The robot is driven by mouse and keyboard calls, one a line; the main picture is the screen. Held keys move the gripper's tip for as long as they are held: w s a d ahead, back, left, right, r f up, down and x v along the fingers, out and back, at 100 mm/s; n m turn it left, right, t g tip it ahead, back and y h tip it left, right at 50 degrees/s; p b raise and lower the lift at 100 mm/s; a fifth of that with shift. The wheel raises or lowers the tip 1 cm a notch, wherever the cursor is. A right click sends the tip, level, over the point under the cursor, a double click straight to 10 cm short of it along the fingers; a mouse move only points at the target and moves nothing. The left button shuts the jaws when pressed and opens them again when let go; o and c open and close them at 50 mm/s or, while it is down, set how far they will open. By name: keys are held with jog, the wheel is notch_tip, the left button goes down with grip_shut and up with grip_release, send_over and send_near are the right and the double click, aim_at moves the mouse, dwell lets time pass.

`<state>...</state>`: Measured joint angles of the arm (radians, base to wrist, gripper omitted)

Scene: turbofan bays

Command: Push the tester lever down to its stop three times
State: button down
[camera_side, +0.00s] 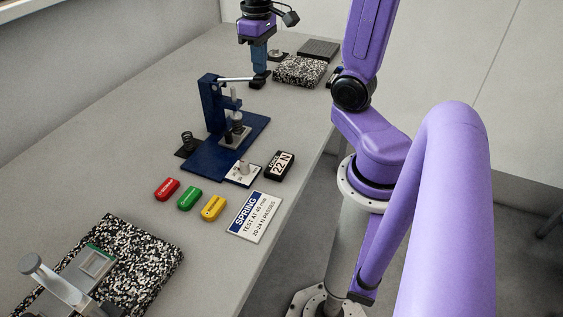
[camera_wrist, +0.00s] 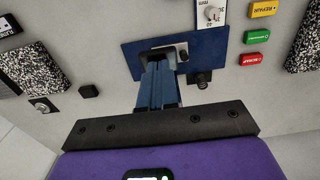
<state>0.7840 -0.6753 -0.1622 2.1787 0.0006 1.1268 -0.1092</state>
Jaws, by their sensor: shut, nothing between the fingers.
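The blue spring tester (camera_side: 213,108) stands on its blue base plate on the bench in the side view. Its silver lever (camera_side: 236,79) reaches right from the top of the post and looks about level. A plunger (camera_side: 233,104) hangs over the small platform. In the wrist view the shut fingers (camera_wrist: 159,68) overlap the tester's base plate (camera_wrist: 205,48) and hide most of the lever.
A black display (camera_side: 279,165) reads 22 N. A spring (camera_side: 188,142) stands left of the tester. Red (camera_side: 167,188), green (camera_side: 189,198) and yellow (camera_side: 214,207) tags lie in front, beside a spring test card (camera_side: 254,217). Speckled blocks (camera_side: 300,70) sit behind and at front left.

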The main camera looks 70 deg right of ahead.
notch_tip(320, 180, up, 10)
jog(key=shift+f, duration=0.25)
dwell(0.9)
jog(key=s+a+f+n, duration=1.2)
jog(key=s+a+f, duration=0.2)
jog(key=s+a, duration=0.2)
jog(key=shift+s+a+f+n, duration=0.15)
jog(key=shift+a+f+n, duration=0.15)
jog(key=shift+a, duration=0.35)
dwell(0.6)
